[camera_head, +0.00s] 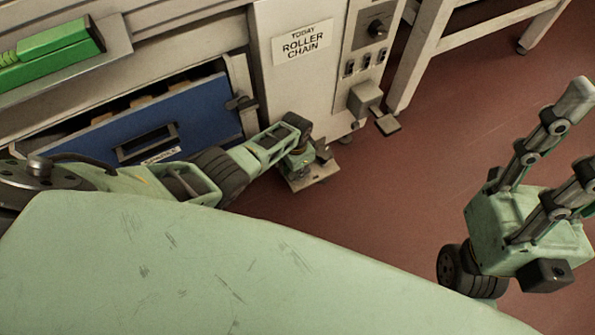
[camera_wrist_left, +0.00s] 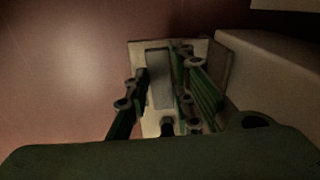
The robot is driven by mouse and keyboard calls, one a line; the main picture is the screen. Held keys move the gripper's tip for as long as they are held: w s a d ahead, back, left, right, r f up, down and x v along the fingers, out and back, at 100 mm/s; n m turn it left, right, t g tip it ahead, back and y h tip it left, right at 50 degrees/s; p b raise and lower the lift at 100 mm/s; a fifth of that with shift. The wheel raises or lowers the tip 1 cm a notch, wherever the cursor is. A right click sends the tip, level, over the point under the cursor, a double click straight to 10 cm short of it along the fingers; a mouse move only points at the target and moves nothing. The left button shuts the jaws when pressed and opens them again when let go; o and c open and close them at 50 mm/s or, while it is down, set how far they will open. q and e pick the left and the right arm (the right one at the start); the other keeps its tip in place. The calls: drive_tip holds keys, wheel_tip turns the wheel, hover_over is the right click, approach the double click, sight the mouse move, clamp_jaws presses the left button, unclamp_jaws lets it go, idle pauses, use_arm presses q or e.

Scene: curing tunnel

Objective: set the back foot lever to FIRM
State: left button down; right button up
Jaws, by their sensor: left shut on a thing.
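A foot lever (camera_head: 318,176) with a pale plate sits low at the cabinet's near corner in the head view. My left gripper (camera_head: 303,158) reaches down to it and covers much of it. In the left wrist view my left gripper (camera_wrist_left: 166,85) has one finger on each side of the lever's grey upright part (camera_wrist_left: 160,78), above the pale plate (camera_wrist_left: 138,52), and is shut on it. The FIRM marking and the lever's setting cannot be read. My right gripper (camera_head: 568,140) is raised at the right, fingers apart and empty; one fingertip is cut off.
A second pedal (camera_head: 387,124) sticks out from the cabinet (camera_head: 262,75) farther right. A blue drawer front (camera_head: 190,112) stands left of my left gripper. A pale table leg (camera_head: 418,60) stands at the back. The red floor (camera_head: 400,185) between my arms is clear.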

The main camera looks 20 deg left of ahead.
use_arm(q)
drive_tip(key=shift+w+a+m, duration=0.1)
drive_tip(key=shift+w+m, duration=0.05)
drive_tip(key=shift+m, duration=0.35)
drive_tip(key=c, duration=1.5)
unclamp_jaws()
drive_tip(key=shift+r, duration=0.1)
wheel_tip(320, 180, up, 12)
drive_tip(key=shift+f, duration=0.1)
